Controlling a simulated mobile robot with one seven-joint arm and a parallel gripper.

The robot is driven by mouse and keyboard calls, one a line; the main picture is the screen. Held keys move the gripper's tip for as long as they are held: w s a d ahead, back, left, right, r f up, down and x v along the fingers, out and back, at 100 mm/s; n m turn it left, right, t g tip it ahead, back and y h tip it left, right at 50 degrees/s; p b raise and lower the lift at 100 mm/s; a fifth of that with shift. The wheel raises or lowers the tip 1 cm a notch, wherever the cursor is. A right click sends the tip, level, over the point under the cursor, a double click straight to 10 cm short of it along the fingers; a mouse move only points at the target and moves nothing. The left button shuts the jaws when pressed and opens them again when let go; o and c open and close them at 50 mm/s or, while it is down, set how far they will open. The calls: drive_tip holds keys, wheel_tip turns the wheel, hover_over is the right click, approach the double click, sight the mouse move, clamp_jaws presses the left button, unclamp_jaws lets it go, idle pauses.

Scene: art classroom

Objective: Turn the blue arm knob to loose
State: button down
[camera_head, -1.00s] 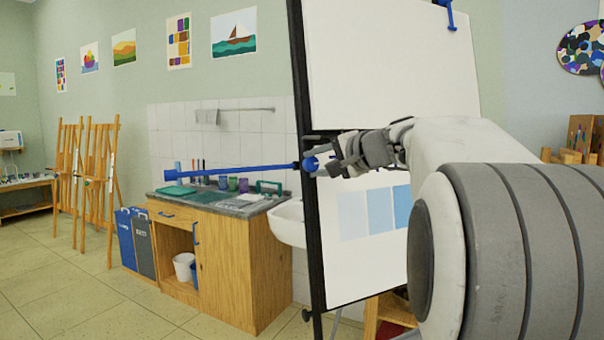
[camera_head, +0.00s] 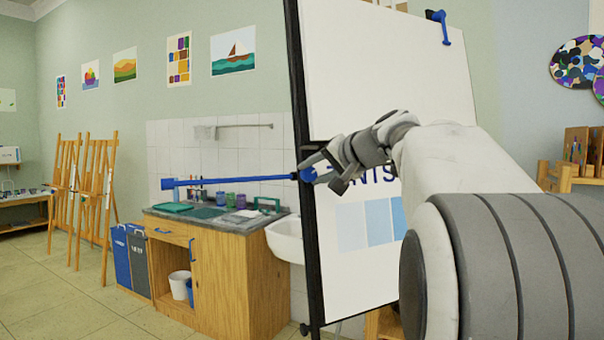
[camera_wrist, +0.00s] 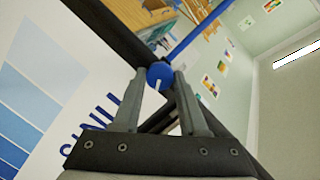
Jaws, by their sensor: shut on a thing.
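The blue arm knob (camera_wrist: 160,75) sits at the dark frame edge of the flip-chart board (camera_head: 385,70). It is round, with a pale mark on its face. The blue arm (camera_head: 235,181) runs out to the left from the knob, nearly level. My gripper (camera_head: 312,172) is at the knob from the right, and its two fingers are shut on the knob's sides. In the wrist view the fingertips (camera_wrist: 162,82) lie on either side of the knob. Fingers partly hide the knob in the head view, and no loose or tight marking is readable.
A wooden sink cabinet (camera_head: 228,265) with jars and trays stands behind the arm, beside a white basin (camera_head: 286,238). Wooden easels (camera_head: 98,195) and bins stand at the left. A shelf (camera_head: 565,180) is at the right. Floor at the left is clear.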

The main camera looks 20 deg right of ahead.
drive_tip(key=shift+c, duration=2.2)
unclamp_jaws()
drive_tip(key=shift+s, duration=0.1)
drive_tip(key=v, duration=1.7)
drive_tip(key=shift+s, duration=0.1)
